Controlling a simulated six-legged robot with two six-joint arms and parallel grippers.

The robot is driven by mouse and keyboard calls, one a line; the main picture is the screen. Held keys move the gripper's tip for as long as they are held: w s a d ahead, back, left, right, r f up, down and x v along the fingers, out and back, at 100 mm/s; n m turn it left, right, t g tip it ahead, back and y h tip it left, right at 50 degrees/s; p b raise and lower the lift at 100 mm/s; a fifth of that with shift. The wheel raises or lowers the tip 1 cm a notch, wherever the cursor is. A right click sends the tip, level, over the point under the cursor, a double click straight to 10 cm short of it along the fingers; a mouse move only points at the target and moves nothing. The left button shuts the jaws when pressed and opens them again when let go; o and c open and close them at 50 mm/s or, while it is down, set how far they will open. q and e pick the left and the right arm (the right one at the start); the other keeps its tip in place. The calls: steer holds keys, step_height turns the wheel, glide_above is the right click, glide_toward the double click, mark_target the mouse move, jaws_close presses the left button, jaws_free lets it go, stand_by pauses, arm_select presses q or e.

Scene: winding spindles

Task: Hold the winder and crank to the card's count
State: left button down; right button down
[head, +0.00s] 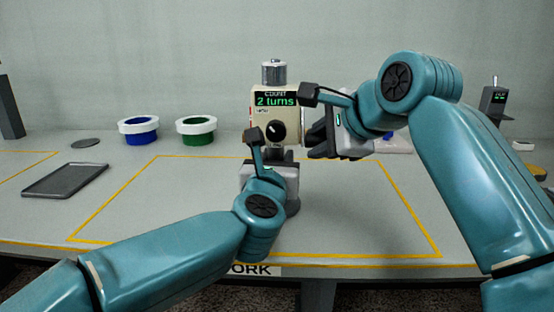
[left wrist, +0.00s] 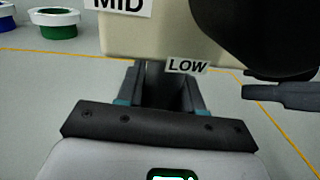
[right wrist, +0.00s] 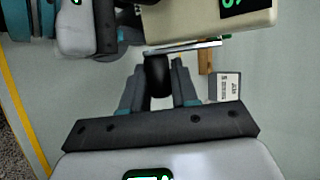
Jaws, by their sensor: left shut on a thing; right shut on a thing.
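The winder (head: 288,128) is a cream box standing upright in the middle of the table, with a silver cylinder (head: 273,72) on top. Its front display (head: 275,100) reads "COUNT 2 turns" above a black knob (head: 276,131). In the left wrist view its body (left wrist: 150,40) carries MID and LOW labels. My left gripper (head: 265,158) is shut on the winder's grey post, just below the box. My right gripper (head: 318,148) is at the box's right side, shut on the black crank handle (right wrist: 158,75). The left fingers partly hide the post.
A blue bin (head: 138,131) and a green bin (head: 197,130) with white rims stand back left, near a dark tray (head: 66,180) and a disc (head: 86,142). A dark device (head: 493,100) stands far right. The yellow-outlined area (head: 140,215) is clear left of the winder.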

steer(key=c, duration=0.9)
jaws_free()
steer(key=v, duration=1.2)
steer(key=shift+c, duration=0.2)
steer(key=w+d+f+t+h, duration=0.1)
steer(key=w+d+f+t, duration=0.1)
steer(key=w+t, duration=0.15)
steer(key=s+a+f+n+t+y, duration=0.2)
steer(key=s+f+t+y, duration=0.1)
steer(key=s+f, duration=0.15)
steer(key=x, duration=1.2)
steer(key=shift+a, duration=0.25)
